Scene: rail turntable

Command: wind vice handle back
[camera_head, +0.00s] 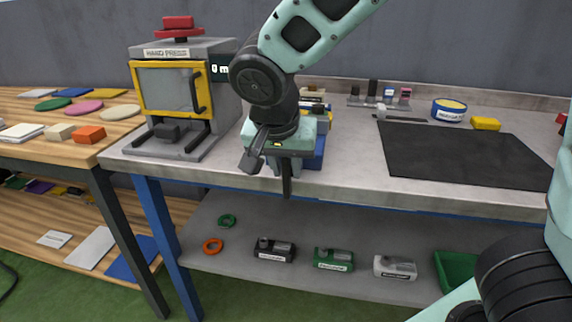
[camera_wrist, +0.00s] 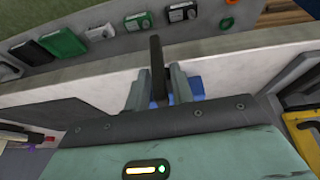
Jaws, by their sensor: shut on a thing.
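The vice (camera_head: 322,140) is blue and stands at the bench's front edge, largely hidden behind my gripper. A blue part of the vice (camera_wrist: 192,88) shows between and beside the fingers in the wrist view. The vice handle (camera_head: 287,188) is a dark bar at the front of the vice, pointing down past the bench edge. My gripper (camera_head: 284,170) is shut on the handle, with the fingers pointing down. In the wrist view, the dark handle (camera_wrist: 157,60) sticks out between the two grey fingers of my gripper (camera_wrist: 157,85).
A hand press (camera_head: 185,90) with a yellow-framed door stands left of the vice. A black mat (camera_head: 460,155) lies on the bench at right. The lower shelf (camera_head: 225,262) holds small labelled devices, two rings and a green bin (camera_head: 455,270). A wooden table (camera_head: 60,140) stands at left.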

